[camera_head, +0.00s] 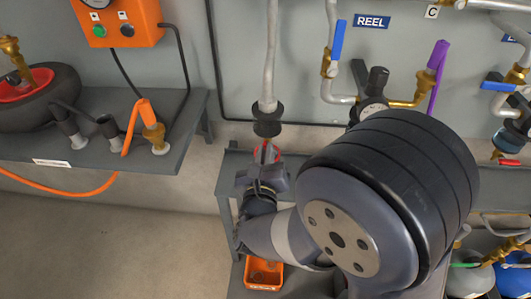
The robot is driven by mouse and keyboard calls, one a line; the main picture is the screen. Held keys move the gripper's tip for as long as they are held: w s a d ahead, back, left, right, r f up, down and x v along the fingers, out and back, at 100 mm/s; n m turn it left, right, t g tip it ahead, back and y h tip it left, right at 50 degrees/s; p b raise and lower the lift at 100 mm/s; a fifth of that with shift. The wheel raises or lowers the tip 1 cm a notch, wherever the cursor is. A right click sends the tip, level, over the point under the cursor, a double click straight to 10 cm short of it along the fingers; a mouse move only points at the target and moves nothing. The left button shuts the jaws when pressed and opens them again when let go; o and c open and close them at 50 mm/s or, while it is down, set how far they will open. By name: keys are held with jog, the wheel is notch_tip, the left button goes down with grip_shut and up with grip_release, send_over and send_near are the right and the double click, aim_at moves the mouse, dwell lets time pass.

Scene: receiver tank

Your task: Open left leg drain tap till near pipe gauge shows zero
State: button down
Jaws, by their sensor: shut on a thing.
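A grey vertical pipe leg (269,60) comes down to a black collar (267,119). My gripper (266,158) is right below the collar, shut on a small red part (268,152), which looks like the handle of the drain tap. The fingers and wrist hide most of this part, so its angle cannot be told. A round dial-like fitting (371,108) sits on the pipework to the right, partly behind my arm. Its reading cannot be made out, and I cannot tell whether it is the near pipe gauge.
A grey shelf (185,150) with an orange-handled valve (132,125) stands left. An orange bin (264,274) is below. My arm covers the centre right.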

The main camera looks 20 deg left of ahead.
jog(key=shift+f+n+b, duration=0.1)
jog(key=shift+n+b, duration=0.2)
jog(key=shift+b, duration=0.05)
jog(key=shift+n+b, duration=2.7)
jog(key=shift+n, duration=3.7)
jog(key=c, duration=1.5)
grip_release()
